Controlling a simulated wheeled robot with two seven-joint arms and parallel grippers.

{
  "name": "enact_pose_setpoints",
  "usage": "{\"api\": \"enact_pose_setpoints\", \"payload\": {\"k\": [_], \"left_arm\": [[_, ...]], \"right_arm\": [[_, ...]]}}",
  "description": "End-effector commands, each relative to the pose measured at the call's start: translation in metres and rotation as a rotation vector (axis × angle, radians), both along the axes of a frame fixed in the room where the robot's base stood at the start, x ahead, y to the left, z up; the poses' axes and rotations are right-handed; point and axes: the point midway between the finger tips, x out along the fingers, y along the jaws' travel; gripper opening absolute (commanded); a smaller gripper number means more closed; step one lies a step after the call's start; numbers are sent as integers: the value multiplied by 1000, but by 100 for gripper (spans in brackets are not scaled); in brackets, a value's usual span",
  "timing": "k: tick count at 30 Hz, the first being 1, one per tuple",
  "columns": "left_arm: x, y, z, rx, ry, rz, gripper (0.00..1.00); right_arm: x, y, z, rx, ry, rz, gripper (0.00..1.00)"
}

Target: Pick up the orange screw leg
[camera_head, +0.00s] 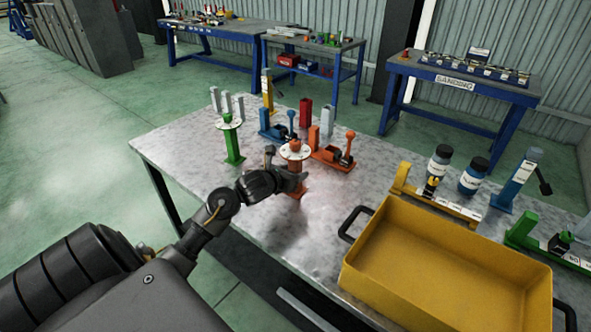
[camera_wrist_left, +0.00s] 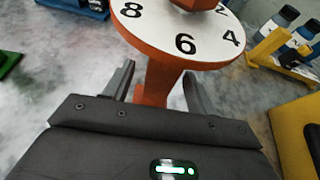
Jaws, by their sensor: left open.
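The orange screw leg (camera_head: 295,152) stands upright on the metal table (camera_head: 190,142), with a white numbered disc near its top. In the left wrist view the orange screw leg (camera_wrist_left: 160,78) rises ahead of the gripper, its post between the two fingers and its disc above them. My left gripper (camera_head: 288,176) is open around the post, just below the disc; it also shows in the left wrist view (camera_wrist_left: 157,88). Whether the fingers touch the post I cannot tell. The lower post is partly hidden by the gripper in the head view. My right gripper is not in view.
A green screw leg (camera_head: 233,145) stands to the left. Orange (camera_head: 333,155) and blue (camera_head: 277,130) clamp-like parts stand behind. A yellow tray (camera_head: 400,225) fills the right, with dark-capped bottles (camera_head: 473,177) beyond it. The table's left front is clear.

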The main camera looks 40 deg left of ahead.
Motion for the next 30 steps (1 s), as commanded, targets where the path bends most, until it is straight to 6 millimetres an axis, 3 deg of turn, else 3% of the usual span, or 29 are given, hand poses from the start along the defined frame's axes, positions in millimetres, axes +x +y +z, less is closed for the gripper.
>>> {"api": "enact_pose_setpoints", "payload": {"k": [9,22,30], "left_arm": [[5,0,-3,1,0,-2,55],[4,0,-3,1,0,-1,0],[5,1,0,1,-3,0,0]], "right_arm": [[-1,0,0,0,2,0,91],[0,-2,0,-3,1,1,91],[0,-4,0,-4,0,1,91]]}}
